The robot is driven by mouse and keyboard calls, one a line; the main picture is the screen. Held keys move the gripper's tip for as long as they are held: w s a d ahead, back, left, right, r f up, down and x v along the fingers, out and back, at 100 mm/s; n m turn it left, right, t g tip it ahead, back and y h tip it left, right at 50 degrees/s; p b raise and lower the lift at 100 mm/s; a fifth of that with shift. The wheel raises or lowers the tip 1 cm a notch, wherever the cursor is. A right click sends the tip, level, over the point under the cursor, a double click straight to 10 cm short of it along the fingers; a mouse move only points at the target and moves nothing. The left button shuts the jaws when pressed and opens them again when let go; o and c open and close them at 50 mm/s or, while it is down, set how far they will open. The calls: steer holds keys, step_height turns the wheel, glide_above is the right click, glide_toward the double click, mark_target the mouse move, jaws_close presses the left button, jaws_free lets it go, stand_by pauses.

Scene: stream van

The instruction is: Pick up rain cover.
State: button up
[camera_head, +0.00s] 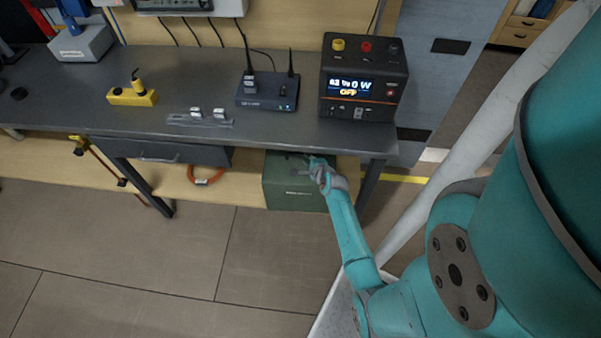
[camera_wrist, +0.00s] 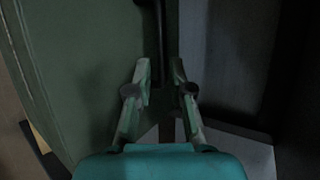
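A dark green box (camera_head: 292,192) with small pale lettering stands under the desk at its right end. I cannot tell from the frames whether it is the rain cover or holds it. My gripper (camera_head: 312,167) is at the box's upper part, just below the desk's front edge. In the wrist view the box's green side (camera_wrist: 75,70) fills the left. A dark bar (camera_wrist: 159,25), perhaps a handle, runs down between the fingertips. My gripper's fingers (camera_wrist: 160,72) stand apart with the bar between them; I see no clear grip on it.
The grey desk (camera_head: 190,65) overhangs the box, and its leg (camera_head: 371,185) stands close at the right. On top are a power unit (camera_head: 362,82), a router (camera_head: 266,92) and a yellow block (camera_head: 132,96). An orange cable coil (camera_head: 207,181) lies left. The floor in front is clear.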

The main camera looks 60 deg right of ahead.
steer(key=shift+x, duration=2.8)
steer(key=shift+w+a+r, duration=0.1)
steer(key=shift+w, duration=0.05)
jaws_close()
